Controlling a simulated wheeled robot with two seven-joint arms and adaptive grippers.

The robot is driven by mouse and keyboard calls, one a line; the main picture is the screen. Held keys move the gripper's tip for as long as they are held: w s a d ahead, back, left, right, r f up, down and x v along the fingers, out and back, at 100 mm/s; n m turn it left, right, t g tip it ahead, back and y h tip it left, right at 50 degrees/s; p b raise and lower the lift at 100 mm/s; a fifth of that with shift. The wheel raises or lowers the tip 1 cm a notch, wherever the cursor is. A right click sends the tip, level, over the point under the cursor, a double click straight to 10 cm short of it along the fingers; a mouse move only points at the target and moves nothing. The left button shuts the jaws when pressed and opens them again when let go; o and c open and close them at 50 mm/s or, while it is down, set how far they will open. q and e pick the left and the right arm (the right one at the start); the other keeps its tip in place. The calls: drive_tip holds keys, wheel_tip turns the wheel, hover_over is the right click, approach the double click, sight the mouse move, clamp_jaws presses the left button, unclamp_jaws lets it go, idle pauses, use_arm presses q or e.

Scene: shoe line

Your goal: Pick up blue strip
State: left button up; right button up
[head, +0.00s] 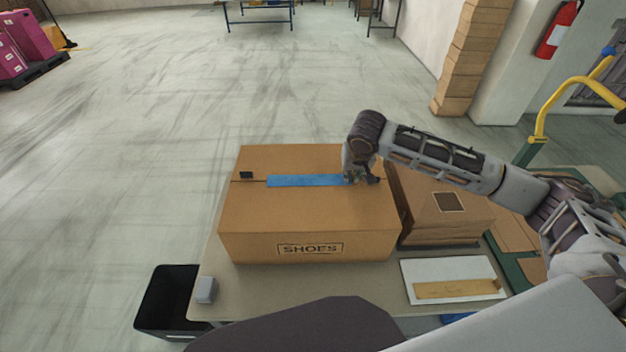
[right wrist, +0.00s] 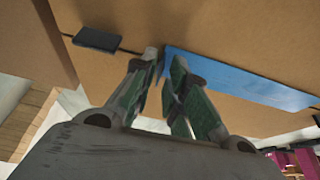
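The blue strip (head: 300,181) lies flat along the top seam of a closed cardboard box marked SHOES (head: 310,222). My right gripper (head: 361,178) is over the right end of the strip and hides that end in the head view. In the right wrist view the fingertips (right wrist: 165,60) are close together at the end of the strip (right wrist: 235,78). A narrow gap shows between them, and I cannot tell whether they grip the strip. My left gripper is not in view.
A black piece (head: 246,175) sits on the seam at the left of the box. Another brown carton (head: 446,215) stands to the right. A white sheet with a tan strip (head: 452,280) and a small grey block (head: 206,290) are on the table. A black bin (head: 160,300) is at the table's left.

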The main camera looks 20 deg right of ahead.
clamp_jaws()
idle(0.4)
wheel_tip(320, 180, up, 10)
idle(0.7)
idle(0.4)
